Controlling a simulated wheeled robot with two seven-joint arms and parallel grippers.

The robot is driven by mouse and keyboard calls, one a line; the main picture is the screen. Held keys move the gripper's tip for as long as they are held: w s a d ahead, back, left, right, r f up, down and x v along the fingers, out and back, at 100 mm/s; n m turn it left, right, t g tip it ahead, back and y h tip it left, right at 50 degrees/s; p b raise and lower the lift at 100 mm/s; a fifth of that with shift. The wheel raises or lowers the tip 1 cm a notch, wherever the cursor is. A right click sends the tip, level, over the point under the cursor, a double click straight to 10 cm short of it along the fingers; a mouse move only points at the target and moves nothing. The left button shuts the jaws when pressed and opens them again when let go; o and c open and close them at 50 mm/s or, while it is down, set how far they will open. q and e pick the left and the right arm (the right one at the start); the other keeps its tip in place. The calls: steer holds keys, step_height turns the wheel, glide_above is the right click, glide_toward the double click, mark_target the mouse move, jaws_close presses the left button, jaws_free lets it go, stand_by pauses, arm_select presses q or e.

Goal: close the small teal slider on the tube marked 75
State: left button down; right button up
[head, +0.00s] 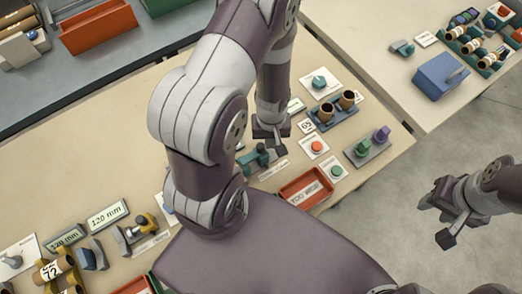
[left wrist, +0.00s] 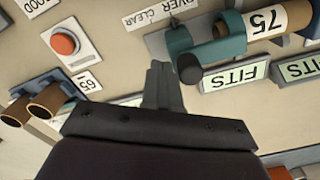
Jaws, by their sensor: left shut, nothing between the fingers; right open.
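In the left wrist view, a brown tube marked 75 (left wrist: 281,18) lies at the top right, with a teal fixture at its left end. The small teal slider (left wrist: 178,40) is at the left of this fixture, beside a black round knob (left wrist: 190,69). My left gripper (left wrist: 160,68) is shut and empty, its fingertips just left of the knob; I cannot tell if they touch. In the head view my left gripper (head: 270,133) is above the teal fixture (head: 254,158), and my arm hides the tube. My right gripper (head: 447,216) is open and empty, off the table's right side.
Two green FITS displays (left wrist: 234,75) lie below the tube. A red button (left wrist: 65,43) and a pair of brown tubes (left wrist: 32,106) are to the left. In the head view a red tray (head: 306,190) and a purple-and-green peg holder (head: 368,148) are near the front edge.

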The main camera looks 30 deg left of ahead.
arm_select(q)
steer(key=shift+w, duration=0.1)
steer(key=shift+w+d, duration=0.25)
steer(key=shift+w, duration=0.25)
step_height(320, 180, up, 7)
steer(key=p, duration=0.7)
